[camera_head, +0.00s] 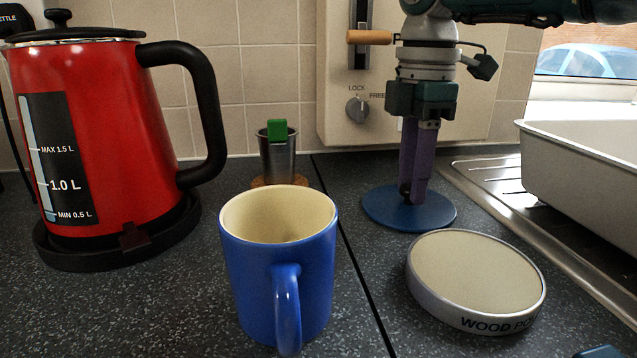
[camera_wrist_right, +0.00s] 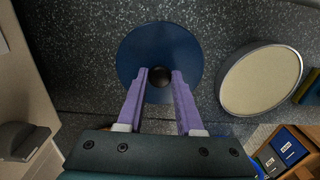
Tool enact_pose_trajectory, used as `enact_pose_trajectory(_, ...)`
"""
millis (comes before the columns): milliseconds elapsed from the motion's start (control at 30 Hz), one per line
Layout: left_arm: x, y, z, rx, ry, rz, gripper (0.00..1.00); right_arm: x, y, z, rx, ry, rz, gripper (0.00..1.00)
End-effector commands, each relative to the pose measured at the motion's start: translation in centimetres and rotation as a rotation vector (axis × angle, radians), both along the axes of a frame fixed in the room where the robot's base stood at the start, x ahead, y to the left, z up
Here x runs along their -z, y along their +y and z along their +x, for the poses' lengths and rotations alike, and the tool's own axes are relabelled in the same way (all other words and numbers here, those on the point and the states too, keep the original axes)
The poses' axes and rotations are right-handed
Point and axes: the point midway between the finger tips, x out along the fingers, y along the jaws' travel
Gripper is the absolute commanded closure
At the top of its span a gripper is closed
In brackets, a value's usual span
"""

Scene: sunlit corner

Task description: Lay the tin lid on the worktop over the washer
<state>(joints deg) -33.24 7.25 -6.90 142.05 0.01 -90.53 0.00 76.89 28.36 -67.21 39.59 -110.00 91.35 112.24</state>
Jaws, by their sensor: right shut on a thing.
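The tin lid is a flat blue disc (camera_head: 385,207) with a dark knob at its centre. My right gripper (camera_head: 407,195) points down from above and is shut on that knob. In the right wrist view the lid (camera_wrist_right: 185,50) lies flat beyond the two purple fingers, with the knob between the fingertips (camera_wrist_right: 160,78). The lid is level at or just above the worktop; I cannot tell whether it touches. The open tin (camera_head: 475,280), cream inside and marked "WOOD PO", stands to its right. No washer shows; anything under the lid is hidden. My left gripper is out of view.
A blue mug (camera_head: 280,265) stands in front, left of a dark worktop seam. A red kettle (camera_head: 90,130) is at the left. A metal cup (camera_head: 278,155) holding a green-topped item stands behind. A steel drainer and pale basin (camera_head: 585,160) bound the right side.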

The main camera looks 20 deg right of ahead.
Motion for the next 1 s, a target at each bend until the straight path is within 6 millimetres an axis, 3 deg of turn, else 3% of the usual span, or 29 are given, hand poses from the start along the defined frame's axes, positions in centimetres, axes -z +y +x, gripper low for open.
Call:
enact_pose_trajectory(300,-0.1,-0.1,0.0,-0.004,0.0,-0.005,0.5,0.2,0.0,0.0,-0.001,0.0,0.0,1.0)
enact_pose_trajectory(333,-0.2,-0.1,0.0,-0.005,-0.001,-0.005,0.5,0.1,0.0,0.0,-0.001,0.0,0.0,0.61)
enact_pose_trajectory(567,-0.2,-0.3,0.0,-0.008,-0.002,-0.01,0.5,0.1,0.0,0.0,-0.001,0.0,0.0,0.35)
enact_pose_trajectory(833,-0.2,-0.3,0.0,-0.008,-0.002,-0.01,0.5,-0.1,0.0,0.0,-0.001,-0.001,0.001,0.35)
enact_pose_trajectory(1000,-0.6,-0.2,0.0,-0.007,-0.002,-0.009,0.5,-2.1,0.0,0.1,-0.002,-0.004,0.001,0.35)
